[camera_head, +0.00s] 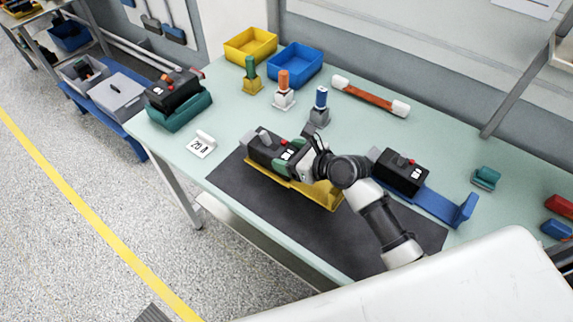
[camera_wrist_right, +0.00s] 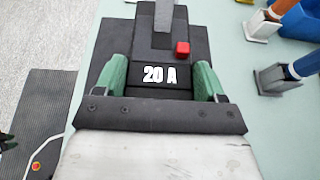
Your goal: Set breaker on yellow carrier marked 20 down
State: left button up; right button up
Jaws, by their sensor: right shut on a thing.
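The breaker (camera_head: 263,143) is a dark block with a grey lever and a red button; in the wrist view its label reads 20 A (camera_wrist_right: 160,75). My right gripper (camera_head: 291,155) is shut on it, with green finger pads on both sides (camera_wrist_right: 160,82). The breaker is at the left end of the yellow carrier (camera_head: 325,197), over or on it; I cannot tell whether it touches. My arm hides part of the carrier. A white card marked 20 A (camera_head: 202,145) stands left of the dark mat. My left gripper is not in view.
Another breaker (camera_head: 401,172) sits on a blue carrier (camera_head: 444,208) to the right. A dark unit on a green base (camera_head: 180,113) stands at the left edge. Green, orange and blue-handled tools (camera_head: 284,90) stand behind, near yellow (camera_head: 250,44) and blue bins (camera_head: 295,65). The dark mat (camera_head: 240,185) has bare room in front.

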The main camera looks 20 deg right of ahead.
jog(key=shift+w+a+f, duration=0.1)
jog(key=shift+w+a, duration=0.15)
jog(key=shift+a, duration=0.2)
jog(key=shift+f, duration=2)
jog(key=shift+f, duration=0.1)
jog(key=o, duration=1.6)
jog(key=shift+s+f, duration=0.15)
jog(key=v, duration=1.2)
jog(key=shift+b, duration=0.4)
